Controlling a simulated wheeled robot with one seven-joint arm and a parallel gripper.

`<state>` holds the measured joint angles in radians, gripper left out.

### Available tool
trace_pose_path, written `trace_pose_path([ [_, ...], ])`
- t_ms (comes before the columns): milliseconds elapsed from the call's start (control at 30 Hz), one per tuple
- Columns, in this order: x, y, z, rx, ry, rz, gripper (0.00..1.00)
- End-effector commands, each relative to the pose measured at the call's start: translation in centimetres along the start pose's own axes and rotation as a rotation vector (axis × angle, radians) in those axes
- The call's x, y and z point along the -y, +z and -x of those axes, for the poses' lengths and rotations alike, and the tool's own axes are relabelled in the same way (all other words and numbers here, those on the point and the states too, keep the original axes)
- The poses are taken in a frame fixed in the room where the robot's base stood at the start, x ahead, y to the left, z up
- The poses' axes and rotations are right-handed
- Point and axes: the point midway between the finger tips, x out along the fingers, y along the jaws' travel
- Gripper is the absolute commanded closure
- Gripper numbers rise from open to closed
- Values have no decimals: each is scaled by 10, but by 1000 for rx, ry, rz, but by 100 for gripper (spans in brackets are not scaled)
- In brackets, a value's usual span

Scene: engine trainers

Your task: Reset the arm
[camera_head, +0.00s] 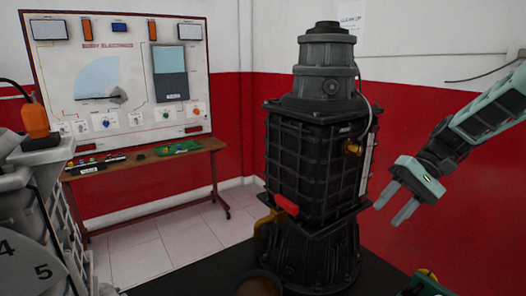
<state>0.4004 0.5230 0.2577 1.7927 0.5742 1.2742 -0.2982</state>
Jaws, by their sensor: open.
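My gripper (393,204) is at the right of the head view, on the end of my teal and dark grey arm. Its two grey fingers are apart and point down and to the left. Nothing shows between them. The gripper appears to the right of a tall black gearbox-like unit (313,155), and a gap shows between them in the picture. How far apart they are in depth I cannot tell.
The black unit stands upright on a dark surface (205,278). A body electronics board (120,75) stands on a wooden wheeled table (150,163) at the left. Grey machinery (40,215) fills the left edge. Red and white walls close the back. Open tiled floor (185,235) lies between.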

Motion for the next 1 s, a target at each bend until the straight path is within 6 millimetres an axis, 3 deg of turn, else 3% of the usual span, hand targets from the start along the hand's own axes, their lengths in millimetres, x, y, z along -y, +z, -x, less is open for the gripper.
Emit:
trace_pose_path([
  [33,-10,18,-15,-40,128,-9,58],
  [100,-29,37,-26,-111,280,-10,58],
  [200,-51,59,-34,-208,436,15,58],
  [400,-75,91,-38,-358,609,102,58],
  [633,-87,121,-42,-499,697,226,58],
  [867,-34,148,-90,-365,696,415,58],
  [1000,-3,180,-124,-257,702,547,58],
])
